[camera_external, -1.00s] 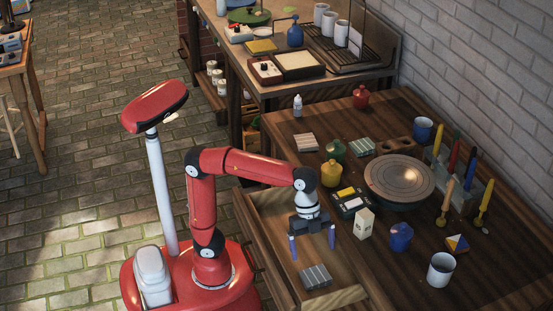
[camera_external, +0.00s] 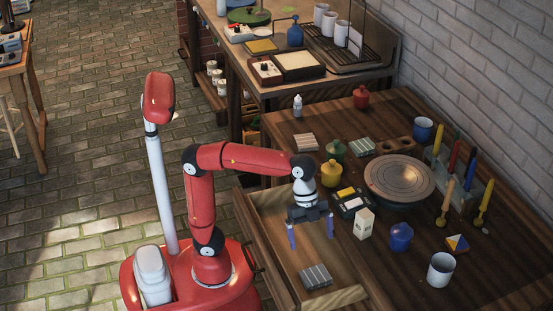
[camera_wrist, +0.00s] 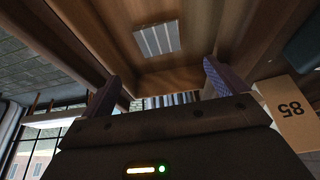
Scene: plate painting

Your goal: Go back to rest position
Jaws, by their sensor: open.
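My gripper (camera_external: 310,236) is open and empty, with its two purple fingers spread wide and pointing down over the open drawer (camera_external: 272,232). A grey ribbed block (camera_external: 315,277) lies in the drawer, in front of the fingers and apart from them. In the wrist view my gripper (camera_wrist: 162,82) shows both fingers, with nothing between them. The ribbed block (camera_wrist: 157,40) shows beyond them on the drawer floor (camera_wrist: 192,75).
A second workbench (camera_external: 268,91) stands behind. The paved floor (camera_external: 90,190) at left is open.

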